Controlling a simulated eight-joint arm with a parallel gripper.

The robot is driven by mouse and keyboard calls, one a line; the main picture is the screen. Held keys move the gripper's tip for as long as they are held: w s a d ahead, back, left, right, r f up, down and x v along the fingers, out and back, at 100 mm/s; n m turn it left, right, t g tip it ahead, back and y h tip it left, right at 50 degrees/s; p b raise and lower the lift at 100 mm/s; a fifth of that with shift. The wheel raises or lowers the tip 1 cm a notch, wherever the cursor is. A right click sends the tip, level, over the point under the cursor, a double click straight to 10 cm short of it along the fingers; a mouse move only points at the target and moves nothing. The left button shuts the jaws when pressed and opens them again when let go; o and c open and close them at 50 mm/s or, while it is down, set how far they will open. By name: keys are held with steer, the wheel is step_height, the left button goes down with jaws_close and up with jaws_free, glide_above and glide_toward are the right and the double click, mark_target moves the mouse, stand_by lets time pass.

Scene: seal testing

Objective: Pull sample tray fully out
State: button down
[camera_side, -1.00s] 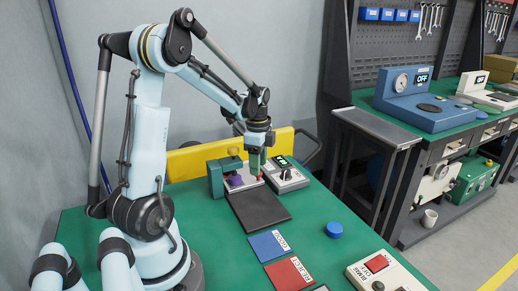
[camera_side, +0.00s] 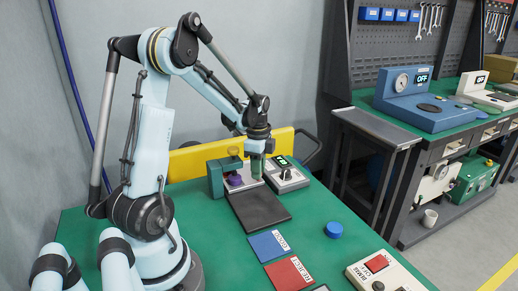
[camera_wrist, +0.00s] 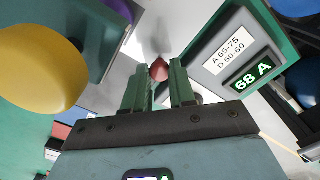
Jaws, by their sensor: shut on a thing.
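The sample tray appears to be the light grey metal plate (camera_side: 246,184) beside the green tester block (camera_side: 216,180). It also shows in the wrist view (camera_wrist: 150,36). A purple piece (camera_side: 235,181) sits at the block, over the plate. My gripper (camera_side: 257,178) points down at the plate's right part. In the wrist view my gripper (camera_wrist: 160,80) has its two green fingers closed on a small red knob (camera_wrist: 159,70) standing at the grey plate. The fingers hide the knob in the side view.
A readout box (camera_wrist: 253,73) showing 68 A stands close on the right. A yellow round knob (camera_wrist: 45,65) is close on the left. A dark mat (camera_side: 260,209) lies in front. Blue (camera_side: 268,245) and red (camera_side: 289,273) labelled pads and a blue disc (camera_side: 334,230) lie nearer.

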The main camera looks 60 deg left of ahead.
steer(key=d, duration=1.5)
steer(key=c, duration=0.9)
jaws_free()
steer(key=shift+c, duration=0.2)
step_height(320, 180, up, 12)
steer(key=s+d+f+n+t, duration=0.2)
steer(key=d+n+t, duration=0.5)
steer(key=d+n, duration=0.1)
steer(key=shift+s+n, duration=0.15)
steer(key=shift+n, duration=0.35)
